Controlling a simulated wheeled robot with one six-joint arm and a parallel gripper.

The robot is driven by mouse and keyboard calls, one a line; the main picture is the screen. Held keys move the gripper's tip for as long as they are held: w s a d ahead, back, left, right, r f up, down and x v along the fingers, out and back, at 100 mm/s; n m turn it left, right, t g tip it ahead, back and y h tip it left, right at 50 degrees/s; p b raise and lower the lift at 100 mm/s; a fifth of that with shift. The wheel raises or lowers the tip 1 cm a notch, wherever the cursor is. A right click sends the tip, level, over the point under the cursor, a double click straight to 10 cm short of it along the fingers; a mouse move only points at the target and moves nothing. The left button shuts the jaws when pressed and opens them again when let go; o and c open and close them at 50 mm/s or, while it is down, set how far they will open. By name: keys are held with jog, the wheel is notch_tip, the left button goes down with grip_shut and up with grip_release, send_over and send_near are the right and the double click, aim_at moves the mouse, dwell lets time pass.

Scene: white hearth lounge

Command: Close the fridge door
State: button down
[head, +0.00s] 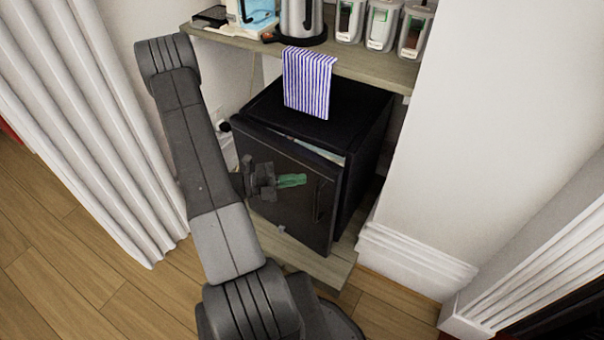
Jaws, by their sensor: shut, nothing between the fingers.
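The fridge (368,148) is a small black box under a wooden shelf. Its black door (290,215) faces me and stands slightly ajar. A narrow gap along the top edge shows a pale strip of the interior near the right. A dark upright handle (319,200) is on the right part of the door. My gripper (294,180) has green fingertips and is shut and empty. It is in front of the door's middle, left of the handle, with its fingers pointing right. I cannot tell whether it touches the door.
A blue-striped cloth (308,82) hangs from the shelf (372,68) over the fridge top. A kettle (300,20) and several canisters (382,25) stand on the shelf. A white curtain (85,130) is at left, a white wall (490,120) at right. Wooden floor (90,275) is open at lower left.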

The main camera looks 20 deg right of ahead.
aim_at(309, 166)
jog(key=shift+w+d, duration=0.45)
jog(key=shift+d, duration=0.2)
jog(key=shift+w+d, duration=0.45)
jog(key=shift+d, duration=0.15)
jog(key=d+p, duration=0.1)
jog(key=w+d, duration=0.1)
jog(key=d, duration=0.1)
jog(key=shift+w+d+r+p, duration=0.1)
jog(key=shift+w+d+p, duration=0.1)
jog(key=shift+p, duration=0.15)
jog(key=shift+w+d, duration=0.2)
jog(key=shift+d, duration=0.05)
jog(key=shift+w, duration=0.15)
